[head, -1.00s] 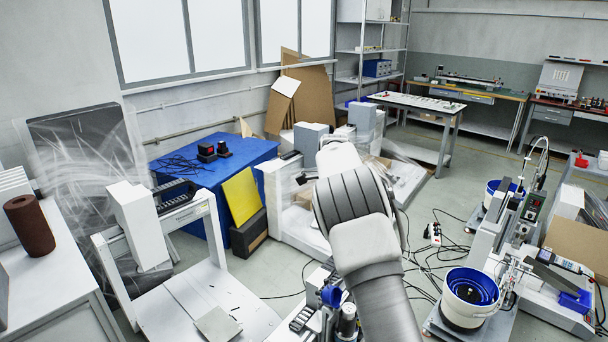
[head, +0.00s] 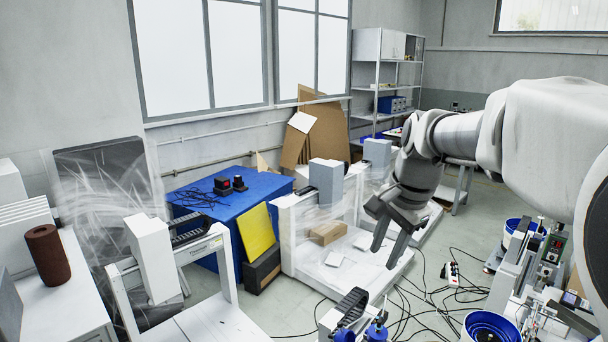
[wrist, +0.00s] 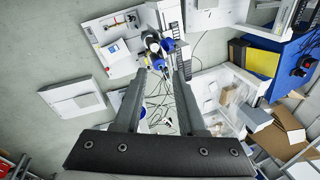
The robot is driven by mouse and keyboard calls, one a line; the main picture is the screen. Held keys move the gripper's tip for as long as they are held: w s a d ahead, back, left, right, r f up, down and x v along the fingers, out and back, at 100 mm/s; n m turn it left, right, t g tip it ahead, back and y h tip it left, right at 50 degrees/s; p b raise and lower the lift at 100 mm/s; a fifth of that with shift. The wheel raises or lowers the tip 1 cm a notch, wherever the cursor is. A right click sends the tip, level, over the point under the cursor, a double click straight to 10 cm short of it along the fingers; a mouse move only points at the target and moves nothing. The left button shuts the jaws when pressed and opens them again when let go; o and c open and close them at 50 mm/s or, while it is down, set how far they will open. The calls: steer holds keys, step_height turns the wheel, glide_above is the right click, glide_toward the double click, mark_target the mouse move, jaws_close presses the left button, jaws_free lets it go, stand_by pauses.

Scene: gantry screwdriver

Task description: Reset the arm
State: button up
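My gripper (head: 385,243) hangs from my raised arm right of the middle in the head view, fingers pointing down. It is in the air in front of the white gantry machine. Its two dark fingers are apart with nothing between them. In the wrist view my gripper (wrist: 160,78) also shows open and empty, with a clear gap between the fingers. Beyond the fingertips a blue-and-dark device (wrist: 157,45) stands on a white base well below. The same blue-and-metal device shows at the bottom edge of the head view (head: 375,330).
A white gantry frame (head: 290,235) with a cardboard box (head: 327,233) stands behind my gripper. A blue table (head: 205,200) is at left. A blue-lined bowl feeder (head: 490,326) is at lower right. Cables (head: 425,298) lie on the floor between.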

steer(key=s+f+n+t+h+p, duration=0.1)
steer(key=s+f+n+t, duration=0.1)
steer(key=s+n, duration=0.9)
steer(key=s, duration=1)
steer(key=shift+s+a+n+t, duration=0.15)
steer(key=shift+a+n+t, duration=0.15)
